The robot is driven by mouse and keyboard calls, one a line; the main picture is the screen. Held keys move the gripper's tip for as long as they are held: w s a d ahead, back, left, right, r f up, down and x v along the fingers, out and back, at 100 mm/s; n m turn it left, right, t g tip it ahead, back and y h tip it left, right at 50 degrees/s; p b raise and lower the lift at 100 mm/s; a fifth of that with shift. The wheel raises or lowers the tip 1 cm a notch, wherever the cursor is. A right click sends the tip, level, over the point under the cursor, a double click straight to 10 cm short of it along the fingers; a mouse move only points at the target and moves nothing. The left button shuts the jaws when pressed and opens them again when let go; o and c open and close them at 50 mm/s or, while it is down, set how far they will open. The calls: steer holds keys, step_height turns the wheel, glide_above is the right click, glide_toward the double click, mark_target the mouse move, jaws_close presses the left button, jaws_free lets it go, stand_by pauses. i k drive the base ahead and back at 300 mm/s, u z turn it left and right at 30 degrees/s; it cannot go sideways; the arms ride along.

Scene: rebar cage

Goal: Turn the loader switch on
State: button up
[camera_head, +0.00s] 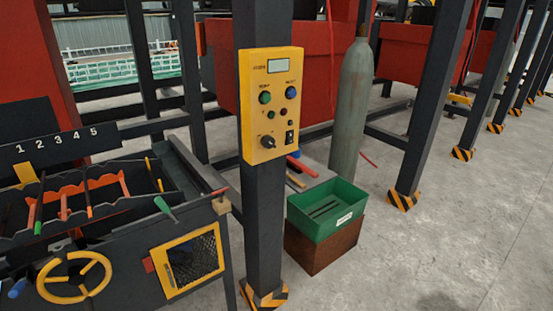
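A yellow control box (270,104) is mounted on a dark upright post (264,215) near the middle of the head camera view. It has a small display at the top, a green button (265,97) and a blue button (291,92), smaller buttons below them, and a black rotary knob (267,141) at the lower left. A small black switch (290,137) sits at its lower right. The labels are too small to read, so I cannot tell which control is the loader switch or its setting. My gripper does not show in this view.
A dark machine with a yellow handwheel (74,278) and numbered slots stands at the left. A green bin (327,208) sits on a brown box (322,248) right of the post, before a grey gas cylinder (351,110). Open concrete floor (450,240) lies at the right.

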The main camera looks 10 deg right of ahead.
mark_target(268, 142)
steer(key=z, duration=0.1)
steer(key=i, duration=1.15)
steer(key=u, duration=0.5)
